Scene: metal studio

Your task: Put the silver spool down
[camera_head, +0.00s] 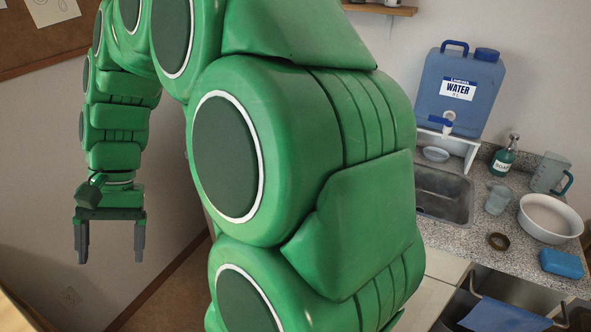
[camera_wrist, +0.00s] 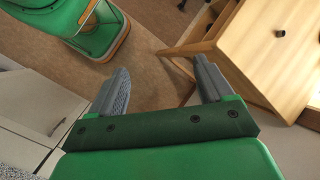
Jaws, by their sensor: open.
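My gripper (camera_head: 110,257) hangs at the left in the head view, fingers pointing down in front of the wall. It is open, and nothing shows between its fingers. In the wrist view my gripper (camera_wrist: 161,74) has its two grey fingers spread apart, with brown floor between and beyond them. I cannot make out a silver spool in either view. My green arm hides much of the middle of the head view.
A wooden table or cabinet (camera_wrist: 262,60) stands right of my fingers in the wrist view.

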